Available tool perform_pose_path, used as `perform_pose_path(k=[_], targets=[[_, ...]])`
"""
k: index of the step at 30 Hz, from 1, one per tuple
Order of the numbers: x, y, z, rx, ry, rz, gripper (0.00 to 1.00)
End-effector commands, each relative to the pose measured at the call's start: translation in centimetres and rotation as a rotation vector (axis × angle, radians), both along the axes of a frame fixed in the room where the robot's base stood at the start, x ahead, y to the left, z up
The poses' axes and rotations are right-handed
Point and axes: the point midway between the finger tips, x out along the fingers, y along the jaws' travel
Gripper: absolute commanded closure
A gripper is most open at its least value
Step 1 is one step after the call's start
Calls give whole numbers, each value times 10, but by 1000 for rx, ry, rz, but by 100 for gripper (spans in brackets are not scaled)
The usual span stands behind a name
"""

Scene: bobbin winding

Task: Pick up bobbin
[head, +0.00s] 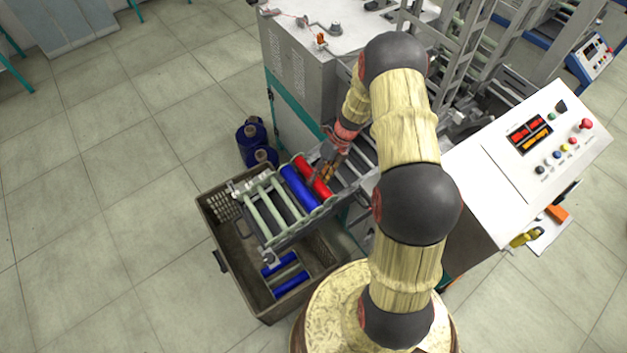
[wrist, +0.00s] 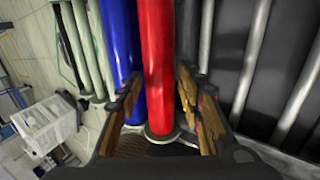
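A red bobbin (head: 312,177) lies on the rack (head: 262,215) at the machine's outlet, beside a blue bobbin (head: 299,187). In the wrist view the red bobbin (wrist: 158,60) runs lengthwise between the fingers, with the blue bobbin (wrist: 122,50) close on its left. My gripper (head: 328,172) is over the red bobbin in the head view. In the wrist view my gripper (wrist: 158,82) is open, with one finger on each side of the red bobbin. The left finger reaches in by the blue bobbin. Finger contact with the red bobbin cannot be told.
A grey-brown crate (head: 222,262) stands below the rack, with blue bobbins (head: 290,283) inside. Dark blue spools (head: 250,142) stand on the floor behind it. The winding machine (head: 290,85) and its control panel (head: 530,150) border the right. Floor at left is clear.

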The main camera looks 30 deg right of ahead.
Motion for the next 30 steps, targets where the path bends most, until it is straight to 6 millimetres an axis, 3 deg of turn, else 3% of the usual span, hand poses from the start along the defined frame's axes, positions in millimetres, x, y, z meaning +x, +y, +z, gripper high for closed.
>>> perform_pose_path(k=[8, 26, 30], targets=[[0, 3, -5, -1, -1, 0, 63], [0, 3, -5, -1, -1, 0, 96], [0, 3, -5, -1, -1, 0, 97]])
